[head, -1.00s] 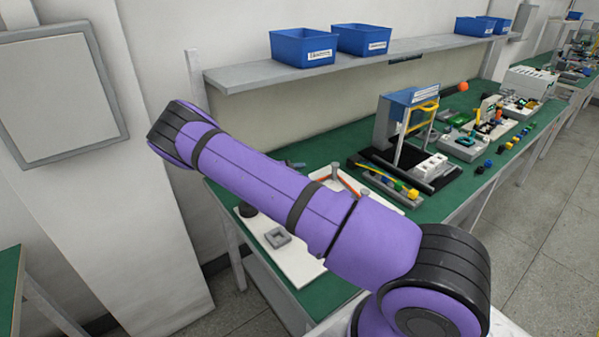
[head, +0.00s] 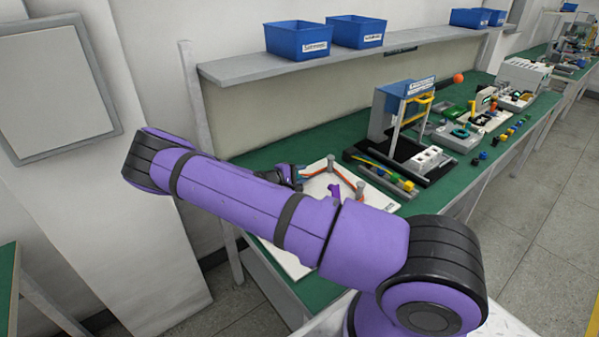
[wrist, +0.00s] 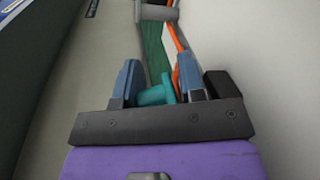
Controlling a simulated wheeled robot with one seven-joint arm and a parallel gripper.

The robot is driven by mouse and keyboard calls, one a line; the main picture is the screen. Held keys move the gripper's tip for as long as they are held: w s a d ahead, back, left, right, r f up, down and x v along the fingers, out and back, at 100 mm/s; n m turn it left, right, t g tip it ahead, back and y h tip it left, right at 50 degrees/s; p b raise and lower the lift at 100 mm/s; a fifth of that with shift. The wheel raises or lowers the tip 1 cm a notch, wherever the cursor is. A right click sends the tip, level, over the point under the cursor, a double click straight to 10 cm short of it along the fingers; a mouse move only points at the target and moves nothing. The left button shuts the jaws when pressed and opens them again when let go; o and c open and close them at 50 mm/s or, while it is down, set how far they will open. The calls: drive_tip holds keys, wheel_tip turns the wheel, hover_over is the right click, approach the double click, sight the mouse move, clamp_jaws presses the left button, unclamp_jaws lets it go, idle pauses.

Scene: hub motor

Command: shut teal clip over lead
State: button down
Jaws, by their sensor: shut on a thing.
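The teal clip (wrist: 155,94) sits between the two blue fingers of my gripper (wrist: 160,76) in the wrist view. My gripper is shut on it. The orange lead (wrist: 175,38) runs away beyond the fingers, along a white board. In the head view the orange lead (head: 346,177) bends around grey posts on the white board (head: 379,195). Part of my gripper (head: 287,174) shows just behind my purple forearm, near the left end of the lead. My arm hides much of the board. Whether the clip touches the lead cannot be told.
To the right on the green bench stand a blue-topped fixture (head: 403,97) on a black base and a white block (head: 425,158). Blue bins (head: 297,40) stand on the shelf (head: 330,63) above. The wall is close behind the bench.

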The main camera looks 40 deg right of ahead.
drive_tip(key=shift+f+m+t, duration=0.25)
drive_tip(key=shift+m+t, duration=0.05)
drive_tip(key=shift+m, duration=0.3)
drive_tip(key=shift+s, duration=0.1)
idle(0.4)
drive_tip(key=c, duration=1)
unclamp_jaws()
drive_tip(key=shift+o, duration=0.5)
drive_tip(key=shift+f, duration=0.15)
